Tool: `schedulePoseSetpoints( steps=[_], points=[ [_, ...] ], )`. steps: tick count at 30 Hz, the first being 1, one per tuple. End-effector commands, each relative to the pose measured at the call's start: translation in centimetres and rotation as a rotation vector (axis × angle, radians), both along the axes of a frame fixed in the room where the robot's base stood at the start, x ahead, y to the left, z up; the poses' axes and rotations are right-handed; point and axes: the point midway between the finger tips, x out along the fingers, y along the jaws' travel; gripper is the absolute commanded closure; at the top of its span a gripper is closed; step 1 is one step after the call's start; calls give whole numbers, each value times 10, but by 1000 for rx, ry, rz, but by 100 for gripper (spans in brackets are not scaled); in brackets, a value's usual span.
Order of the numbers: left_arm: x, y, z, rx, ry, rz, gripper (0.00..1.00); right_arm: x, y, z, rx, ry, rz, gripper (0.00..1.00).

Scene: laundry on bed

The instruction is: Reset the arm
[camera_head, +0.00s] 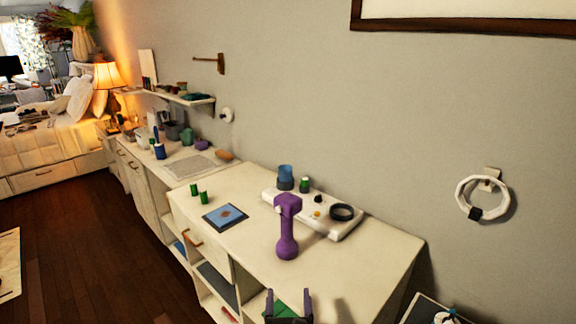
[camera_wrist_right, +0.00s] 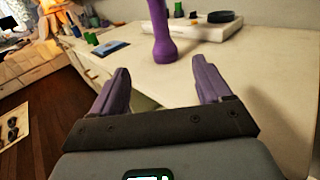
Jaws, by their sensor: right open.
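My right gripper (camera_head: 288,306) shows at the bottom of the head view, at the front edge of the white cabinet top. In the right wrist view its two purple-grey fingers (camera_wrist_right: 165,85) are spread wide with nothing between them. A purple dumbbell-shaped object (camera_head: 287,228) stands upright on the cabinet top beyond the gripper and apart from it. It also shows in the right wrist view (camera_wrist_right: 163,38), past the fingertips. My left gripper is in neither view.
The white cabinet top (camera_head: 360,265) bears a blue square item (camera_head: 225,217), two green cylinders (camera_head: 199,194) and a white tray (camera_head: 325,226) with a blue cup (camera_head: 286,175) and a black ring. A white wall ring (camera_head: 483,196) hangs at right. Wooden floor (camera_head: 95,245) lies open at left.

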Motion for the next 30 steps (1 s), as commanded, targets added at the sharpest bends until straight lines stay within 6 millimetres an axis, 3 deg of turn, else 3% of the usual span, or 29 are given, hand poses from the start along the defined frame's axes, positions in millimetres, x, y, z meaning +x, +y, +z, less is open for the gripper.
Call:
schedulePoseSetpoints(
  steps=[4,6,12,17,21,26,30],
  points=[
    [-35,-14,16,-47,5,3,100,-1,1,-2,5,5,1,22],
    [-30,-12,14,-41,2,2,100,-20,18,-24,105,91,12,22],
    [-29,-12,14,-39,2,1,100,-69,56,-64,382,302,11,22],
    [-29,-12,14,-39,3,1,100,-117,87,-86,675,508,-33,22],
    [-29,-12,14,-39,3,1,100,-160,105,-95,1005,710,-136,22],
    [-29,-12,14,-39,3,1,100,-191,99,-96,1385,886,-329,22],
    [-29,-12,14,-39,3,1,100,-206,70,-102,1696,964,-558,22]
  ],
)
